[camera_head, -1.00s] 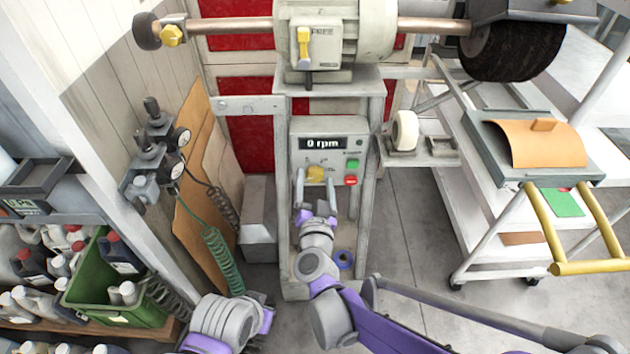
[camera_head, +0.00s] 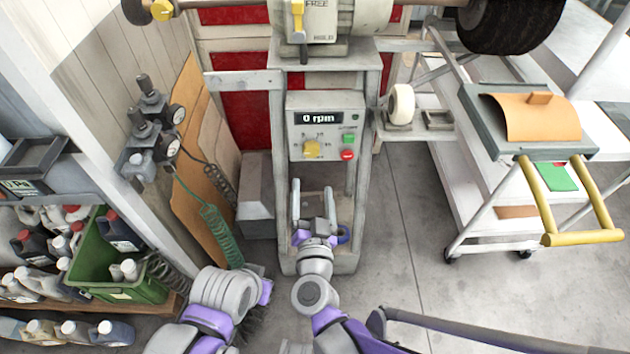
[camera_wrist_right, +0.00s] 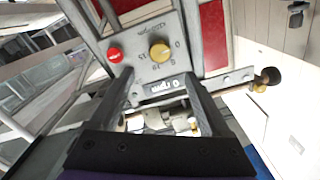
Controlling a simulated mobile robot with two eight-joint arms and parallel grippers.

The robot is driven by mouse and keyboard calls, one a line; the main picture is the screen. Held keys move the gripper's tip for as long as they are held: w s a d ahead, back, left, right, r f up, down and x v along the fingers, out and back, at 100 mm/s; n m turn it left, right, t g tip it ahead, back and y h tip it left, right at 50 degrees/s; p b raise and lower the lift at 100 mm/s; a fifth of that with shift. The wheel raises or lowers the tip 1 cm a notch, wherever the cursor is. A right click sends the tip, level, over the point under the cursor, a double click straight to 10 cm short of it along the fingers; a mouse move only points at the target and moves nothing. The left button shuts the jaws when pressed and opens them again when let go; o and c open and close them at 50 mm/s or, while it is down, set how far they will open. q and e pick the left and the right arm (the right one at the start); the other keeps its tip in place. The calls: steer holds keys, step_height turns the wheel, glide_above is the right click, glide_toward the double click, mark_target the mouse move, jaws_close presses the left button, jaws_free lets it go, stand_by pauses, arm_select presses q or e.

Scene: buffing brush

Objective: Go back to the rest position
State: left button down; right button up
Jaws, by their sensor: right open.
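My right gripper (camera_head: 312,200) is open and empty in the head view, low in front of the machine's stand and below the control panel (camera_head: 326,132). Its two fingers also show apart in the right wrist view (camera_wrist_right: 155,90), with the panel's yellow knob (camera_wrist_right: 160,52) and red button (camera_wrist_right: 115,56) beyond them. The panel display reads 0 rpm, and the gripper does not touch the panel.
The buffing machine (camera_head: 318,22) stands ahead with a black brush wheel (camera_head: 510,22) at right. A green crate (camera_head: 120,287) with bottles is at left. The grey floor (camera_head: 400,255) between stand and cart is clear.

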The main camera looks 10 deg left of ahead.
steer(key=shift+d, duration=0.1)
steer(key=s+d+f+n+g+h, duration=0.1)
steer(key=s+d+f+g+h, duration=0.2)
steer(key=s+d, duration=0.45)
steer(key=s+d+f+g, duration=0.4)
steer(key=d+g, duration=0.1)
steer(key=d, duration=0.6)
steer(key=s+d+f+n+g+h, duration=0.1)
steer(key=s+d+f+g+h, duration=0.25)
steer(key=d, duration=0.55)
arm_select(q)
step_height(320, 180, up, 17)
steer(key=w+p, duration=0.2)
steer(key=p, duration=1.3)
steer(key=shift+f+t, duration=0.15)
steer(key=shift+t, duration=0.25)
arm_select(e)
step_height(320, 180, up, 17)
steer(key=s+d+y, duration=0.1)
steer(key=shift+d, duration=0.25)
arm_select(q)
steer(key=shift+s, duration=0.1)
arm_select(e)
steer(key=shift+s+g+y, duration=0.15)
steer(key=shift+g+y, duration=0.1)
